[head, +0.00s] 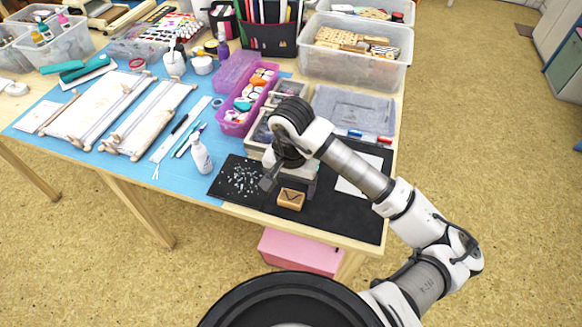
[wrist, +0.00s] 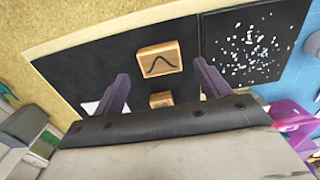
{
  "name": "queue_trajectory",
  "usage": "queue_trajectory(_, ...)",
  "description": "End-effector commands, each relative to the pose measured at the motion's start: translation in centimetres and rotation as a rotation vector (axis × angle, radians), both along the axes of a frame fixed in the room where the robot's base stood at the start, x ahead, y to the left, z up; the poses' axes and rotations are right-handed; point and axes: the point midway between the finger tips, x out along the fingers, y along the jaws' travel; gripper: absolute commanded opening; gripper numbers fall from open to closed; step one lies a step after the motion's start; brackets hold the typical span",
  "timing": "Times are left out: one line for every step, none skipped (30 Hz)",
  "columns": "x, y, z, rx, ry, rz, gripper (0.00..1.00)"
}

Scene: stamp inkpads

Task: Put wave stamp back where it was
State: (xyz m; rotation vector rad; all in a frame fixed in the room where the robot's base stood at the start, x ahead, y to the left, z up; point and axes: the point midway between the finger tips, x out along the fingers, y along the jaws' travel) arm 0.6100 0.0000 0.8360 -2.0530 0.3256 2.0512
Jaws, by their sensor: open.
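The wave stamp (wrist: 159,60), a wooden block with a black curved line on top, lies on the black mat (wrist: 100,66). In the head view a wooden block with a dark mark (head: 290,200) lies near the mat's front edge, seemingly the same stamp. My gripper (wrist: 160,70) is open and empty, its two fingers apart on either side of the stamp's near end in the wrist view. I cannot tell its height above the mat. A second wooden block (wrist: 161,99) with a dark mark shows between the fingers, partly hidden by my gripper's body.
A dark sheet with pale specks (head: 243,178) lies left of the stamp, and a white bottle (head: 201,155) stands beyond it. A purple bin (head: 247,101) and a grey-lidded box (head: 352,110) stand behind. The mat's front right is clear.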

Motion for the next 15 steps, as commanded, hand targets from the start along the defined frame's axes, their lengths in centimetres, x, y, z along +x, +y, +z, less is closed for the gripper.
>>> queue_trajectory(0.1, 0.0, 0.9, -0.005, -0.006, 0.003, 0.76)
queue_trajectory(0.1, 0.0, 1.5, -0.005, -0.006, 0.003, 0.76)
queue_trajectory(0.1, 0.0, 2.3, -0.005, -0.006, 0.001, 0.76)
queue_trajectory(0.1, 0.0, 3.0, -0.004, -0.005, 0.002, 0.76)
queue_trajectory(0.1, 0.0, 3.5, -0.004, -0.005, 0.003, 0.76)
queue_trajectory(0.1, 0.0, 4.3, -0.004, -0.005, 0.001, 0.76)
queue_trajectory(0.1, 0.0, 4.8, -0.004, -0.005, 0.001, 0.76)
queue_trajectory(0.1, 0.0, 5.3, -0.002, -0.004, 0.001, 0.76)
queue_trajectory(0.0, 0.0, 5.9, -0.003, -0.003, 0.002, 0.76)
queue_trajectory(0.0, 0.0, 6.3, -0.002, -0.003, 0.001, 0.76)
queue_trajectory(0.0, 0.0, 6.7, -0.003, -0.002, 0.001, 0.76)
queue_trajectory(0.0, 0.0, 7.1, -0.003, -0.002, 0.0, 0.76)
queue_trajectory(0.0, 0.0, 7.4, -0.002, -0.002, 0.001, 0.76)
queue_trajectory(0.0, 0.0, 7.6, -0.002, -0.002, 0.001, 0.76)
queue_trajectory(0.0, 0.0, 7.9, -0.002, -0.002, 0.001, 0.76)
